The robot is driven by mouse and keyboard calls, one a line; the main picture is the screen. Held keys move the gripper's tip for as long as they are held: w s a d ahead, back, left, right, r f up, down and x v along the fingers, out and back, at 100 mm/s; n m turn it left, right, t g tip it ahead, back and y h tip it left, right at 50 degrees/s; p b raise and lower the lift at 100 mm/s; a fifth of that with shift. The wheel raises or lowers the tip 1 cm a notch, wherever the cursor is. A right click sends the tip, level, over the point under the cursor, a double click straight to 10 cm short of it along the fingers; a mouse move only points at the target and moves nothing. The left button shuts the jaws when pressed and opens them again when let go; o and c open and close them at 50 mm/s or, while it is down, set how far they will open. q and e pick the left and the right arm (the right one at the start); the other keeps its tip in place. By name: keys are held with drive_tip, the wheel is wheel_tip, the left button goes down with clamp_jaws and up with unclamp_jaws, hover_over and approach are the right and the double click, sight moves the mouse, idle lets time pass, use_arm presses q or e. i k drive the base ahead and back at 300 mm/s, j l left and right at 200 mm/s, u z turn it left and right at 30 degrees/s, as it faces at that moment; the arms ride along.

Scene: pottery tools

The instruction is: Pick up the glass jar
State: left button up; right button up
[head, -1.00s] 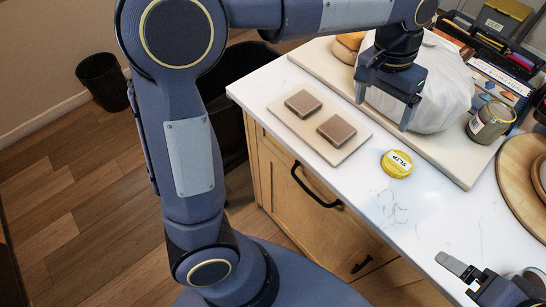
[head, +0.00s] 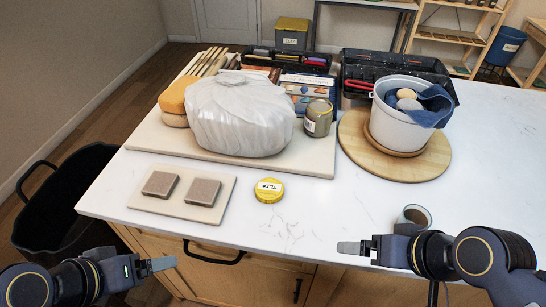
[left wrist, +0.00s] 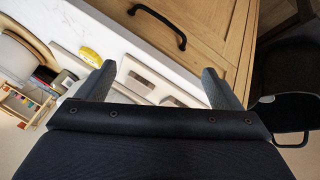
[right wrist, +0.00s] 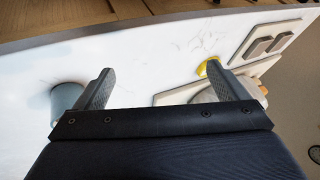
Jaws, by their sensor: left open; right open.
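The glass jar (head: 319,117) stands upright on the pale board, just right of the plastic-wrapped lump, with a small white label and brownish contents. Its yellow lid (head: 269,190), marked SLIP, lies on the white worktop in front of the board. My left gripper (head: 160,264) is open and empty at the front left edge of the worktop, well away from the jar. My right gripper (head: 352,248) is open and empty near the front edge, in front of and apart from the jar.
The wrapped lump (head: 240,115) fills much of the board (head: 315,160). A white bucket (head: 400,125) stands on a round wooden board (head: 425,165) at right. A small board (head: 205,212) holds two brown blocks. Dark trays stand behind.

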sight(317, 121)
drive_tip(key=k+z, duration=0.1)
drive_tip(key=z, duration=1.45)
drive_tip(key=l+u, duration=0.3)
drive_tip(key=l, duration=0.3)
drive_tip(key=k+l+u, duration=0.1)
drive_tip(key=l+u, duration=0.15)
drive_tip(key=l, duration=0.35)
drive_tip(key=i+j, duration=0.15)
drive_tip(key=i, duration=0.35)
